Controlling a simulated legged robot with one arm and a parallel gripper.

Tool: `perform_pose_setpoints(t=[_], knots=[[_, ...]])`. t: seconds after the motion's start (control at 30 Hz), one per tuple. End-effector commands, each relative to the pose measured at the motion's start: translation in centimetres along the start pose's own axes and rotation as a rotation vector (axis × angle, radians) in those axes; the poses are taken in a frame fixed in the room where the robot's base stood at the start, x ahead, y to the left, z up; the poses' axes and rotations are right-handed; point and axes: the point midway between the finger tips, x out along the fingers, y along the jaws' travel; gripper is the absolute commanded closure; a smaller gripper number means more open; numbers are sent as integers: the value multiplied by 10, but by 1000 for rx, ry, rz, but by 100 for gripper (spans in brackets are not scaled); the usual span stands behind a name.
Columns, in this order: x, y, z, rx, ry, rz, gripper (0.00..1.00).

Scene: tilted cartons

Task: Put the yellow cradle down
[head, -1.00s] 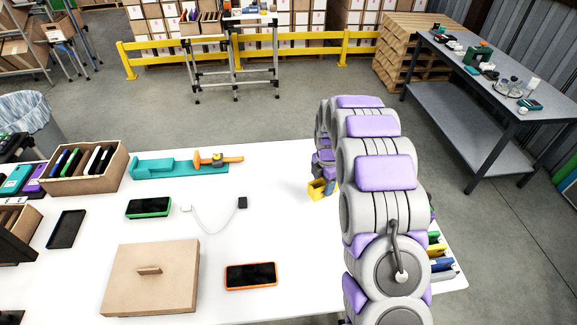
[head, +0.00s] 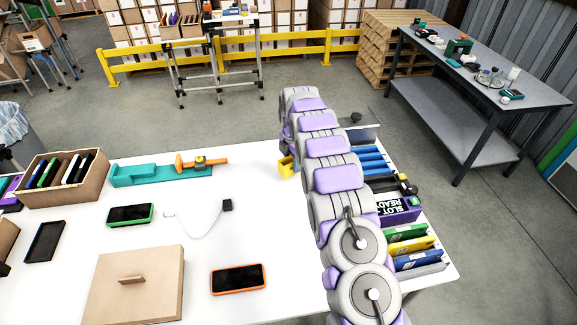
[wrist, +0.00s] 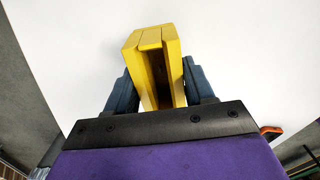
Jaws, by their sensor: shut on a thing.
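The yellow cradle (wrist: 158,50) is between the two dark fingers of my gripper (wrist: 160,88) in the wrist view. The fingers are shut on its two sides, and its slot faces the camera. In the head view a small part of the yellow cradle (head: 287,166) shows at the left of my arm, over the far right part of the white table (head: 250,180). My arm hides the gripper's fingers there. I cannot tell whether the cradle touches the table.
A teal holder (head: 140,174), a green-edged phone (head: 130,215), a white cable (head: 185,225), an orange-edged phone (head: 238,280) and a cardboard lid (head: 135,280) lie left.

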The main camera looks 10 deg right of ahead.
Motion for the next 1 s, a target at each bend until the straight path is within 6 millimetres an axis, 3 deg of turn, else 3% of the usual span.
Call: perform_pose_setpoints(t=[0.2, 0.5, 0.73, 1.0], knots=[[1, 16, -4, -2, -4, 2, 80], [1, 21, -4, -1, -5, 3, 80], [35, 20, -2, -1, -2, 0, 80], [35, 21, -3, -1, -5, 2, 80]])
